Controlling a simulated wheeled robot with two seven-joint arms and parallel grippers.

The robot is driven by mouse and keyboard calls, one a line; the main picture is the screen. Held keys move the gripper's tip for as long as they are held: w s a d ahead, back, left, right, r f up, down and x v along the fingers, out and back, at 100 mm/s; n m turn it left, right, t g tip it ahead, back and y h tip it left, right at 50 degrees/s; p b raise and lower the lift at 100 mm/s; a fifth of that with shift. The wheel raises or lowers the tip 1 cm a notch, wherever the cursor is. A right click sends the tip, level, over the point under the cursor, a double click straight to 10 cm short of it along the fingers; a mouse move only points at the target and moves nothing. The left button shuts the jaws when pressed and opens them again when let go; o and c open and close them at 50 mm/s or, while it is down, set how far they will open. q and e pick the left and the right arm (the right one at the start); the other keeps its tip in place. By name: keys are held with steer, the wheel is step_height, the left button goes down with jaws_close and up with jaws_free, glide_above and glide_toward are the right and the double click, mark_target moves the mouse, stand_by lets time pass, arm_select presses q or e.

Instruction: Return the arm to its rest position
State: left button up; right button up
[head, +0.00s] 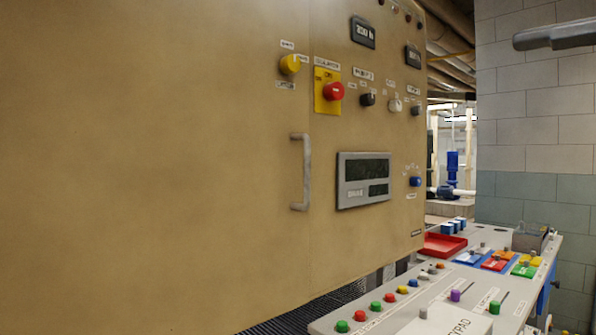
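Neither of my grippers shows in the head view, and no arm of mine can be made out for sure. A tan cabinet (150,170) fills the left and middle of the view. Its door has a grey vertical handle (300,172). Its face carries a red mushroom button on a yellow plate (327,106), a yellow button (290,64), dark and white knobs, a blue button (415,181) and a grey display panel (363,180).
A pale control desk (400,300) with coloured buttons and levers stands at the lower right, close to the cabinet. A red tray (443,246) and a grey open box (531,237) sit on it. A dark grey bar (556,36) juts in at the upper right before a block wall (535,130).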

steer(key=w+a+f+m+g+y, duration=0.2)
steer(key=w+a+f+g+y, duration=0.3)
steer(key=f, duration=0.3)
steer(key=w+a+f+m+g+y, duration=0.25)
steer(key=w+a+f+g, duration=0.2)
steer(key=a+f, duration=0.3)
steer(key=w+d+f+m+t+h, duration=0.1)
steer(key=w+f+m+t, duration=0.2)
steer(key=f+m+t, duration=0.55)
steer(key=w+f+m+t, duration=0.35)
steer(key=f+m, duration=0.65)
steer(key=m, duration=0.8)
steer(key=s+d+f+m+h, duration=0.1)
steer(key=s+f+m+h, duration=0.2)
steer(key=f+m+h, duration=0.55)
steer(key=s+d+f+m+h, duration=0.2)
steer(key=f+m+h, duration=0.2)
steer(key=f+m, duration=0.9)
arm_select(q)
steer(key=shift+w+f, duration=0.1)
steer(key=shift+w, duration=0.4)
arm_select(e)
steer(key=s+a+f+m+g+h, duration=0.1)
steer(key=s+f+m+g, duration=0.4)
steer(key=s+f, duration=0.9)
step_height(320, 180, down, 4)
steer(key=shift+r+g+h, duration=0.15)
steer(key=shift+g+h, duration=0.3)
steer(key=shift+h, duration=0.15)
